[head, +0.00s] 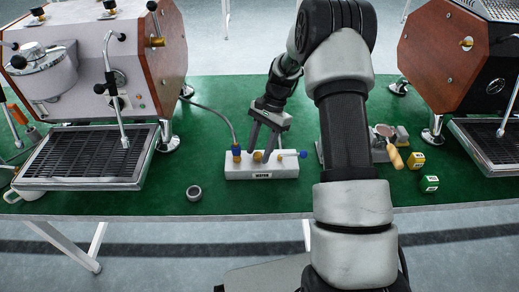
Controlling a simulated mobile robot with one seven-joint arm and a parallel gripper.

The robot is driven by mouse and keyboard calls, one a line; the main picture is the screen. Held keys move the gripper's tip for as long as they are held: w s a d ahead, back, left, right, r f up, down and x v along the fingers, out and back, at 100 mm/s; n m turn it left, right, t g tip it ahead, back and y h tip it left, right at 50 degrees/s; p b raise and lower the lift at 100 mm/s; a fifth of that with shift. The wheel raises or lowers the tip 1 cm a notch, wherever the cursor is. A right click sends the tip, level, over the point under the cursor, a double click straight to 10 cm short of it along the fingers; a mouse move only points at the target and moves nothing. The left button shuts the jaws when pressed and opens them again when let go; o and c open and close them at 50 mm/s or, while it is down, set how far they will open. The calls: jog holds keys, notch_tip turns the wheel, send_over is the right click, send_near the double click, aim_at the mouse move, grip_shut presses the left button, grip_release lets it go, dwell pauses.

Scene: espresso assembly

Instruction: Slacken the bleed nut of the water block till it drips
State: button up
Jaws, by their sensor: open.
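The water block (232,172) is a pale block with a "WATER" label, lying on the green table top. A hose runs into a fitting with a blue collar and brass nut (236,156) at its left. A second brass nut (258,157) sits on top near the middle. A thin lever with a blue knob (303,154) sticks out at the right. Which nut is the bleed nut is not marked legibly. My gripper (262,153) points down over the block, fingers open, tips around or just beside the middle nut; contact cannot be told. No drip is visible.
An espresso machine with a drip tray (84,184) stands left; another machine (447,60) stands right. A small grey ring (194,193) lies left of the block.

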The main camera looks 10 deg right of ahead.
grip_shut()
jog(key=n+g+h+p, duration=0.1)
jog(key=n+p, duration=0.1)
jog(key=n, duration=0.2)
jog(key=shift+w+a+r, duration=0.1)
jog(key=shift+w, duration=0.05)
jog(key=n+h+p, duration=0.1)
jog(key=n, duration=0.2)
jog(key=shift+a+n+g, duration=0.1)
jog(key=shift+n+g, duration=0.2)
jog(key=shift+g, duration=0.1)
jog(key=n+h, duration=0.2)
jog(key=n, duration=0.2)
jog(key=shift+a+n+p, duration=0.15)
jog(key=shift+n+p, duration=0.15)
jog(key=shift+a+n+h, duration=0.1)
jog(key=shift+n+h, duration=0.6)
jog(key=shift+n, duration=1)
